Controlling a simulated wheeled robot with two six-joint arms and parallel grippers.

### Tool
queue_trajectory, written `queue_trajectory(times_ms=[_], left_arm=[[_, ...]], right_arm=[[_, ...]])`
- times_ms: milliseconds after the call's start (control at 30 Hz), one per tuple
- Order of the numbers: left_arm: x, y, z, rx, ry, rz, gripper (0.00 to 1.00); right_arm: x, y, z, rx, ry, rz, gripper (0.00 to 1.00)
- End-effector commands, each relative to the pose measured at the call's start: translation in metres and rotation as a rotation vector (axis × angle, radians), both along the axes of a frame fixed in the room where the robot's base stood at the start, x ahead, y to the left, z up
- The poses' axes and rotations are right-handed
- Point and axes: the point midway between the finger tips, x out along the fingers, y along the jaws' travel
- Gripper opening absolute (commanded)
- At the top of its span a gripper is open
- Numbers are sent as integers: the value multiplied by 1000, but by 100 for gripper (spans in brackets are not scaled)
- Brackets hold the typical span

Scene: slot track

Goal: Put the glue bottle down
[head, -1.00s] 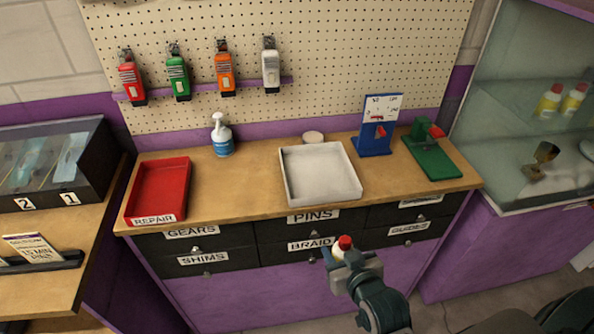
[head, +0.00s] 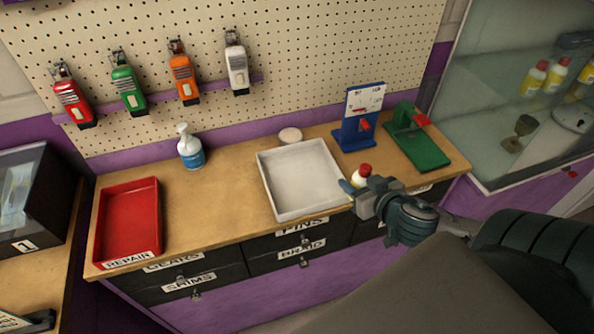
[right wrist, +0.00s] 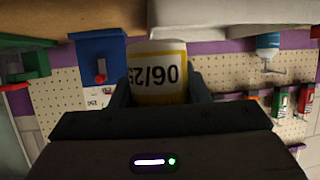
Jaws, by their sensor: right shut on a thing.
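The glue bottle (head: 361,175) is pale with a red cap and is upright in my right gripper (head: 356,190). The gripper is shut on it, at the front right corner of the white tray in the head view. I cannot tell whether the bottle touches the tray or bench. In the right wrist view, the bottle (right wrist: 158,77) shows a yellow-bordered label reading 06/25, upside down, between the fingers. My left gripper is not in view.
Bare wood lies between the two trays.

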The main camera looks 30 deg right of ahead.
Motion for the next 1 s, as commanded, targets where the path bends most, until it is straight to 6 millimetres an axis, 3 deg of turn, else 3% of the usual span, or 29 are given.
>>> queue_trajectory(times_ms=[167, 400, 1000], left_arm=[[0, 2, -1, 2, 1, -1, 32], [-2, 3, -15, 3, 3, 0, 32], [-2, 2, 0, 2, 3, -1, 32]], right_arm=[[4, -1, 4, 2, -1, 1, 18], [29, 11, 1, 10, -8, 1, 18], [102, 45, -3, 10, -3, 2, 18]])
